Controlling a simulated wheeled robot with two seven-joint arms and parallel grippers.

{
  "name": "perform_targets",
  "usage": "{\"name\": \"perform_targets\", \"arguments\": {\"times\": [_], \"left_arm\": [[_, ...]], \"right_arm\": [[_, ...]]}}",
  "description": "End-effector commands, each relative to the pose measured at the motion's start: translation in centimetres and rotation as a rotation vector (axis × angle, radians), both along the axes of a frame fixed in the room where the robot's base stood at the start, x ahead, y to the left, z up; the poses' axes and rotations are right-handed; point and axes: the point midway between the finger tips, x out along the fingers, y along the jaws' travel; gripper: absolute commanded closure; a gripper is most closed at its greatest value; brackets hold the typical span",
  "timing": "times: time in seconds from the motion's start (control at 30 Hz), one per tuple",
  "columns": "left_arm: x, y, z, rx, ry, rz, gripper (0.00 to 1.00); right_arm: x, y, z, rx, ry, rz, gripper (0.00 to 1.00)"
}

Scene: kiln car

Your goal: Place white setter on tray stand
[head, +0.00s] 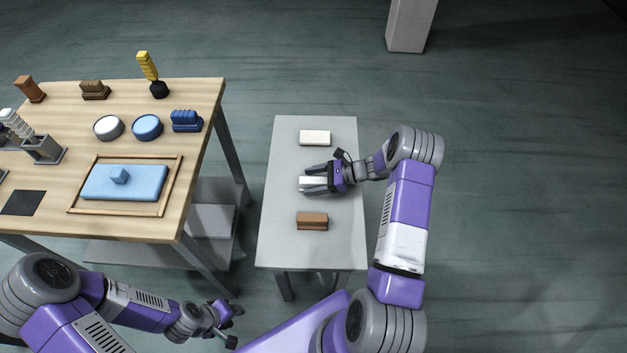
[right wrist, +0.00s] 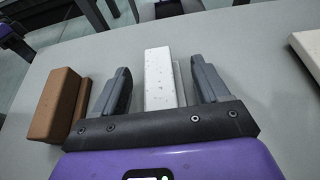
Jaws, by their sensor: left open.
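The white setter (head: 311,182), a pale speckled block, lies on the grey table (head: 283,236) between a cream block and a brown block. It also shows in the right wrist view (right wrist: 159,75). My right gripper (head: 307,180) is over it with a finger on each side; the right wrist view shows gaps between the fingers (right wrist: 161,80) and the block. My left gripper (head: 235,325) is open and empty, low at the front, left of the grey table. A wooden-framed tray (head: 76,199) with a blue slab stands on the wooden table; I cannot tell which thing is the tray stand.
The cream block (head: 315,137) lies behind the setter and the brown block (head: 312,221) in front. The wooden table (head: 200,100) at left holds two round pots, a blue ridged block (head: 186,121), brushes and a grey holder (head: 44,150). A floor gap separates the tables.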

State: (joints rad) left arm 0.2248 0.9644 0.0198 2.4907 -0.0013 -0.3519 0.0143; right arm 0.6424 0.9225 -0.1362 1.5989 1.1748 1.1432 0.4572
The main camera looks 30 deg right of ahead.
Motion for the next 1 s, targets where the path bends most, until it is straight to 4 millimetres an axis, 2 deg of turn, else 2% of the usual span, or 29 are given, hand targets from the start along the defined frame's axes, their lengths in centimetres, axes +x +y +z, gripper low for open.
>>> {"name": "perform_targets", "arguments": {"times": [0.37,0.8,1.0], "left_arm": [[0.0,0.0,0.4,0.000,0.000,0.000,0.57],[0.0,0.0,2.9,0.000,0.000,0.000,0.57],[0.0,0.0,3.4,0.000,0.000,0.000,0.57]], "right_arm": [[0.0,0.0,0.5,0.000,0.000,0.000,0.24],[-4.2,-6.9,3.9,-0.002,-0.001,-0.004,0.24],[-5.5,-9.0,4.8,-0.001,0.001,-0.002,0.24]]}}
